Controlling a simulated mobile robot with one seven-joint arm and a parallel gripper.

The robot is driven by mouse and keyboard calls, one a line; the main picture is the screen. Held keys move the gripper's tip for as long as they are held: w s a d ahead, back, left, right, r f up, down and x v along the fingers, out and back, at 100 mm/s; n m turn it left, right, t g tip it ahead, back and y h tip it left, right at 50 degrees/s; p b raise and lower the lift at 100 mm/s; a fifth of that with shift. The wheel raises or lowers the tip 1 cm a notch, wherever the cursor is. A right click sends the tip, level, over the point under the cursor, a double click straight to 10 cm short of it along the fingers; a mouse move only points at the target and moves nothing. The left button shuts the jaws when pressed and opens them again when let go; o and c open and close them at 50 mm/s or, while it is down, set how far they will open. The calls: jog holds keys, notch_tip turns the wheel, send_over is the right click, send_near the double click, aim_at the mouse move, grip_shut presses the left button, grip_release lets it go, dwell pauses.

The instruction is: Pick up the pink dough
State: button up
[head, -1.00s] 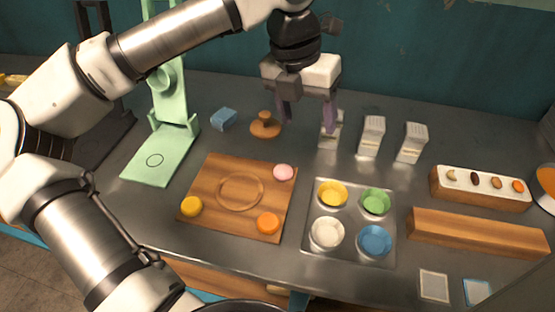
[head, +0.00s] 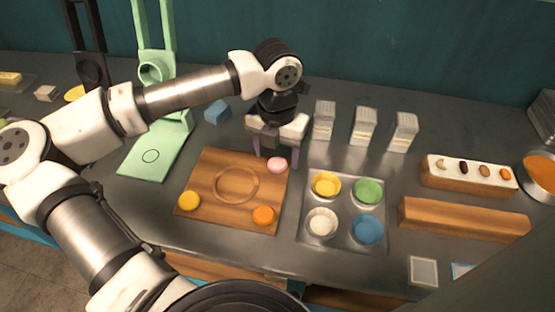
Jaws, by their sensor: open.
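The pink dough (head: 277,165) is a small round lump at the far right corner of the wooden board (head: 215,215). My gripper (head: 276,154) points down with its two purple fingers apart, one on each side of the dough in the picture. The fingertips are close to the dough; I cannot tell whether they touch it or are still above it. The gripper is open and holds nothing.
A yellow dough (head: 189,201) and an orange dough (head: 264,215) lie on the same board. A metal tray (head: 343,213) with colored cups is right of it. Several cartons (head: 364,126) stand behind, and a green press (head: 150,157) stands left.

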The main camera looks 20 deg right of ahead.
aim_at(277, 162)
jog(key=shift+f, duration=1.2)
jog(key=c, duration=1.1)
jog(key=shift+o, duration=0.2)
jog(key=shift+r, duration=0.1)
